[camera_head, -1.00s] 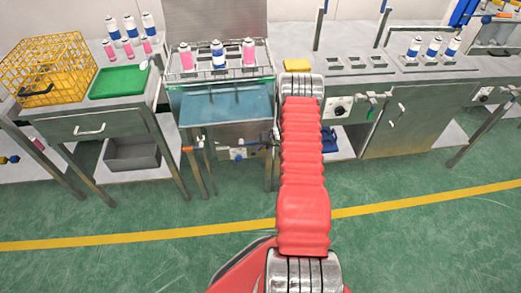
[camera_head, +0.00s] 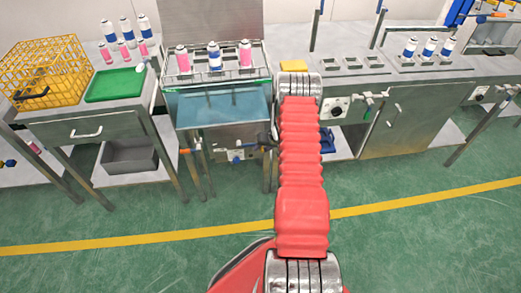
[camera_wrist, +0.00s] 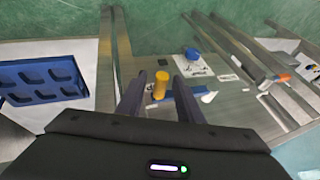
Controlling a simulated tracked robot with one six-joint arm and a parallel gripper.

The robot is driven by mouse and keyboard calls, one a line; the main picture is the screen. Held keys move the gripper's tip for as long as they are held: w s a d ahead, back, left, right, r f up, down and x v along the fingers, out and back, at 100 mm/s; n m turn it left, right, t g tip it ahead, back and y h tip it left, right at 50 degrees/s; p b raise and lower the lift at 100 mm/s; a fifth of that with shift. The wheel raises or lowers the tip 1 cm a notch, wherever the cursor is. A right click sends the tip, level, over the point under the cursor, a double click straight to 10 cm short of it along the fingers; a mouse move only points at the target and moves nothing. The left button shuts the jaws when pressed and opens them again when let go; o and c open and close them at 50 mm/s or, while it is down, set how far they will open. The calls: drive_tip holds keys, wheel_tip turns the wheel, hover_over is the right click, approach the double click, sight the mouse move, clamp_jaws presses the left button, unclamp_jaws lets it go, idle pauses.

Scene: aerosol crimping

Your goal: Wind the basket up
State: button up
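The wire basket (camera_head: 205,76) holds a pink, a blue-and-white and another pink can. It sits above the blue water of the steel tank (camera_head: 222,106). In the wrist view a yellow upright grip (camera_wrist: 160,84), seemingly the winding handle, stands on the tank's front panel. My gripper (camera_wrist: 158,82) is open, its two dark fingers on either side of the yellow grip with a gap visible on both sides. How deep the grip sits between them I cannot tell. In the head view my red arm hides most of the gripper and the grip.
A blue knob (camera_wrist: 193,54) on a white plate lies beyond the grip. Steel legs (camera_wrist: 245,60) run close on the right. A blue tray (camera_wrist: 42,80) is at left. A yellow crate (camera_head: 45,72) and green tray (camera_head: 114,85) stand on the left table. Green floor is clear in front.

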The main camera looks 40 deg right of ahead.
drive_tip(key=v, duration=1.2)
drive_tip(key=shift+s+r, duration=0.2)
drive_tip(key=shift+r, duration=0.15)
